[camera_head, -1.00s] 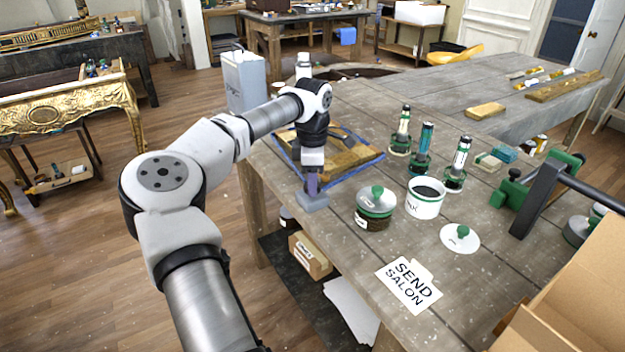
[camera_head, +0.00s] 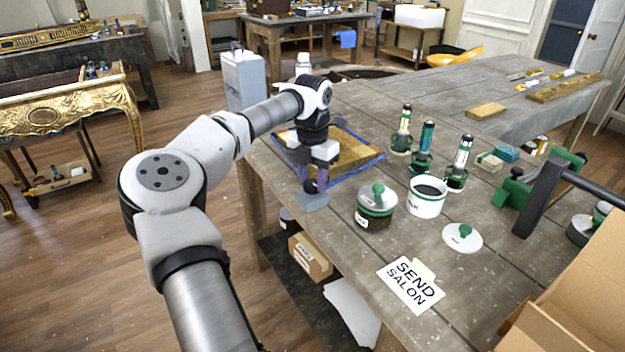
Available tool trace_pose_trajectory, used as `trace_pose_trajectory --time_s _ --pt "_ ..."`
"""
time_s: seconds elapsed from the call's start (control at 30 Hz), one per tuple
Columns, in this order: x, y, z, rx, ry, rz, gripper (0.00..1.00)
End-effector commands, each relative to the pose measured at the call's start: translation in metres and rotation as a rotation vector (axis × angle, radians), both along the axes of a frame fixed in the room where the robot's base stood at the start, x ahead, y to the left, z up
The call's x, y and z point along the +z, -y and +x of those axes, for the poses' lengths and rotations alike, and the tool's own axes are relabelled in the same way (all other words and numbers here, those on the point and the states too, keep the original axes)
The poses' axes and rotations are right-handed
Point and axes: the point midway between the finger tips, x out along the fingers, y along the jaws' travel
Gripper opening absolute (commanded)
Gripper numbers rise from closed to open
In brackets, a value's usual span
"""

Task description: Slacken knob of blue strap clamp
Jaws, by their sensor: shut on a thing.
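The blue strap (camera_head: 358,168) runs around the edge of a gilded wooden piece (camera_head: 355,150) lying flat on the workbench. At its near left corner sits a grey clamp block (camera_head: 312,203) at the bench edge. My gripper (camera_head: 309,183) points down over this block, with its fingers shut on the small dark knob (camera_head: 310,187) just above it. The fingers hide much of the knob, and my wrist covers part of the gilded piece.
A lidded jar (camera_head: 376,208), an open white pot (camera_head: 427,197) and several green-based bottles (camera_head: 422,150) stand to the right. A "SEND SALON" card (camera_head: 410,284) lies nearer. A metal canister (camera_head: 243,80) stands behind my arm.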

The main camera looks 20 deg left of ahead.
Motion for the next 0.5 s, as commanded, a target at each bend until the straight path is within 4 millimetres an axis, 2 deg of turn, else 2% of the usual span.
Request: trace_pose_trajectory --time_s 0.5 --pt "-0.0004 -0.0006 -0.0003 0.492 0.001 0.002 0.14"
